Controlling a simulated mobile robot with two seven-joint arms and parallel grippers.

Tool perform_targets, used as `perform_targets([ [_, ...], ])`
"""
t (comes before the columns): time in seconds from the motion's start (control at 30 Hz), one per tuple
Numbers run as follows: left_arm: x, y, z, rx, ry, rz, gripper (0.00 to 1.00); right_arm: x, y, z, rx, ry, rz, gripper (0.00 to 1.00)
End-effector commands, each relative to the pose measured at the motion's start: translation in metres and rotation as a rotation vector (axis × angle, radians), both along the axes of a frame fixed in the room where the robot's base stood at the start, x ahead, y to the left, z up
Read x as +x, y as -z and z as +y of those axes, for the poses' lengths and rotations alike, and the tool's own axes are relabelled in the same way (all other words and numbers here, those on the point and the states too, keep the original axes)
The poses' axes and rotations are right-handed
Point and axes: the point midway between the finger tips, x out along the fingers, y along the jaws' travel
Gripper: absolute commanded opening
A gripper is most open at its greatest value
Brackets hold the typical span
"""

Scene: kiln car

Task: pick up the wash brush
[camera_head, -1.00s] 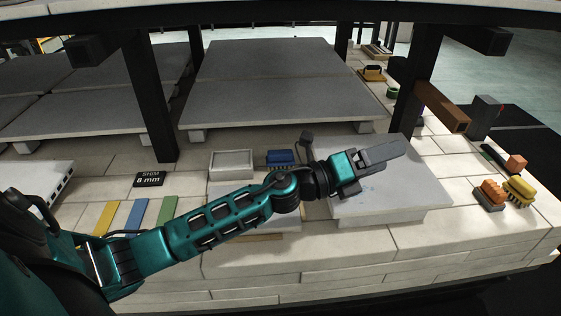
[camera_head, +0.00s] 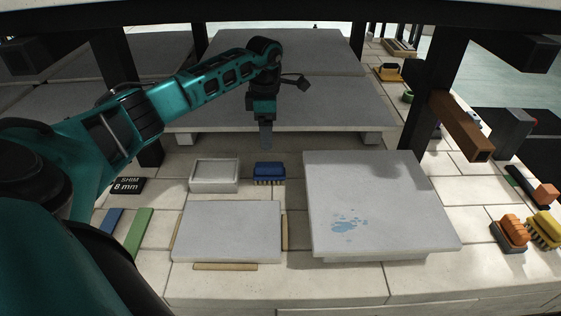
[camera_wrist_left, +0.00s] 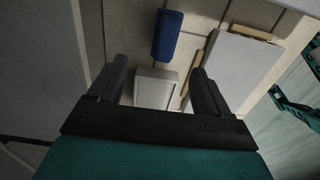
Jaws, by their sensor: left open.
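A blue brush with dark bristles (camera_head: 269,172) lies on the pale bricks, just right of a white square tray (camera_head: 214,175); I take it as the wash brush. My left gripper (camera_head: 266,143) points down above and slightly behind the brush, apart from it. In the left wrist view the gripper (camera_wrist_left: 160,82) is open and empty. There the blue brush (camera_wrist_left: 168,36) shows beyond the fingertips, and the tray (camera_wrist_left: 154,90) shows between the fingers. My right gripper is not in view.
A grey slab (camera_head: 232,232) lies in front of the tray. A raised slab with blue marks (camera_head: 375,188) stands to the right. Large grey shelves (camera_head: 310,108) stand behind. Orange (camera_head: 510,232) and yellow (camera_head: 544,230) brushes lie far right. Dark posts (camera_head: 428,100) rise at the sides.

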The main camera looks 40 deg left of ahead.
Motion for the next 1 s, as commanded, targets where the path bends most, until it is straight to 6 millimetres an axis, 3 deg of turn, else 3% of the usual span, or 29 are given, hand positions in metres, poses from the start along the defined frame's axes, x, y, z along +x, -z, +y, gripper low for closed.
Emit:
perform_targets([
  [0.2, -0.001, 0.043, -0.001, 0.0, 0.0, 0.005, 0.79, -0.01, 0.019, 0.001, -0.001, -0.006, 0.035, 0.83],
  [0.3, -0.001, 0.059, -0.002, -0.003, 0.001, 0.003, 0.79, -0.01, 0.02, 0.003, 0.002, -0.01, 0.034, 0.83],
  [0.63, -0.001, 0.083, -0.004, -0.002, 0.002, 0.001, 0.79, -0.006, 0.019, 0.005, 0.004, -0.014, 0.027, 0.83],
  [0.9, -0.003, 0.122, -0.01, -0.003, 0.0, 0.002, 0.79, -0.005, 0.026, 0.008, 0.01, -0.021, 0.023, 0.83],
  [1.0, -0.003, 0.127, -0.009, -0.003, 0.001, 0.0, 0.79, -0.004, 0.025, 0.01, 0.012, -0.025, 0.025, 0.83],
])
